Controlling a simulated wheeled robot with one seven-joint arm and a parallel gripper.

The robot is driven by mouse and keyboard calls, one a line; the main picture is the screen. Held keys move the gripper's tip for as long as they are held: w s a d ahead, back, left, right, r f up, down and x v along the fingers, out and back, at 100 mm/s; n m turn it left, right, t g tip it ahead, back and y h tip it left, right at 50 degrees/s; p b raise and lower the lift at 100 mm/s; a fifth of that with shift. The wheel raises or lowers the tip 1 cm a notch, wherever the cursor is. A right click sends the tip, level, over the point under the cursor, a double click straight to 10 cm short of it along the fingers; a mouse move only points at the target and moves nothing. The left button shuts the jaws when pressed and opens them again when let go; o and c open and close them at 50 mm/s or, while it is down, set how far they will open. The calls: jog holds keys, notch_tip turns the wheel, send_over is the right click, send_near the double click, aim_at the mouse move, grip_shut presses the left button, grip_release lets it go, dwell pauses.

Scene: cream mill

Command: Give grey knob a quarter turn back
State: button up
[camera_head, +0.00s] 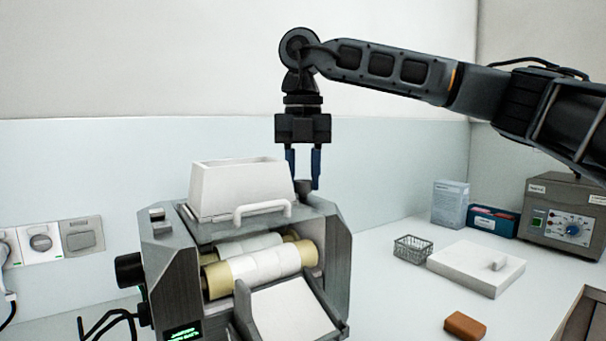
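My gripper (303,180) points straight down over the back right of the mill (175,285). Its two blue fingers are apart, with a clear gap between them. A dark grey knob (305,187) stands on the mill's top, right of the white hopper (238,188). The knob shows between and just below the fingertips. I cannot tell whether the fingers touch it or how far down they reach around it. A black knob (130,270) sticks out of the mill's left side. A round grey knob (40,242) is on a white wall plate at the left.
The hopper and its white handle (262,209) stand close left of my gripper. Cream rollers (260,268) lie below. On the right counter are a wire basket (413,248), a white block (475,268), a brown block (465,325), boxes and a grey control unit (562,215).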

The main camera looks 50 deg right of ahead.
jog(key=c, duration=0.4)
jog(key=shift+n, duration=0.4)
jog(key=n, duration=0.2)
jog(key=shift+n, duration=0.4)
jog(key=n, duration=0.4)
jog(key=shift+n, duration=0.3)
jog(key=n, duration=0.4)
jog(key=shift+r+n, duration=0.1)
jog(key=shift+n, duration=0.2)
jog(key=n, duration=0.4)
jog(key=shift+n+p, duration=0.3)
jog(key=shift+n, duration=0.1)
